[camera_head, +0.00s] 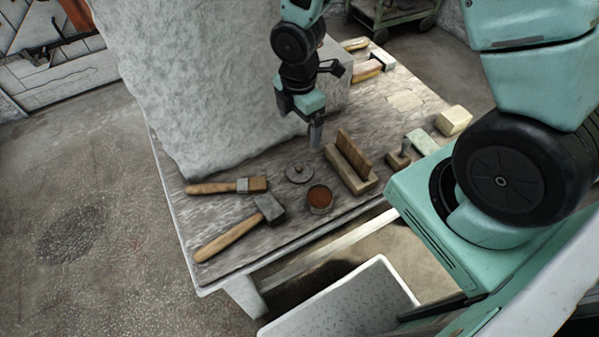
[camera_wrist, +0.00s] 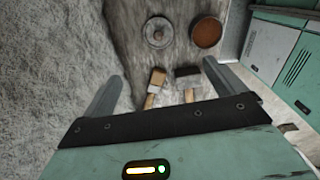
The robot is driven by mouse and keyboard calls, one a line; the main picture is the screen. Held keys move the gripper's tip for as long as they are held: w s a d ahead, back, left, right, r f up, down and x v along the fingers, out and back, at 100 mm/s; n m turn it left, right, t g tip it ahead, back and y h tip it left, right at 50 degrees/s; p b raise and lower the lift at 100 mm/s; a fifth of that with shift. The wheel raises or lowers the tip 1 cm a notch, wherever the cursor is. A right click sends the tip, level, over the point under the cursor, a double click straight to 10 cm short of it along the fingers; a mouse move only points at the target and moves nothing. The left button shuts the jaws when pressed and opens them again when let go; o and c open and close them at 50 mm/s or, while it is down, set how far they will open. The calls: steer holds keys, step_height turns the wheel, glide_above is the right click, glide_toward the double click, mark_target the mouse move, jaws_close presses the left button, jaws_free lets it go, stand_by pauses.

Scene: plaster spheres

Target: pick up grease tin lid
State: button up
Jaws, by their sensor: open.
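The grease tin lid (camera_head: 299,173) is a small grey disc with a knob, lying flat on the wooden bench. It also shows in the wrist view (camera_wrist: 158,32), near the top. The open grease tin (camera_head: 320,198), with brown grease inside, stands beside it; it also shows in the wrist view (camera_wrist: 207,33). My gripper (camera_head: 315,135) hangs above the bench, behind and to the right of the lid in the head view. In the wrist view my gripper (camera_wrist: 163,85) is open, its two fingers wide apart, with nothing between the fingertips.
A wooden box-like holder (camera_head: 350,172) stands right of the lid. A large stone block (camera_head: 200,80) rises close behind. A white tray (camera_head: 340,303) is below the front edge.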

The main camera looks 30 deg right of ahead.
glide_above(300, 166)
steer(key=f, duration=0.6)
steer(key=f+b, duration=0.1)
steer(key=f, duration=0.5)
steer(key=shift+s+f, duration=0.2)
steer(key=shift+f, duration=0.1)
steer(key=shift+w+f, duration=0.15)
steer(key=shift+f, duration=2.8)
steer(key=c, duration=1)
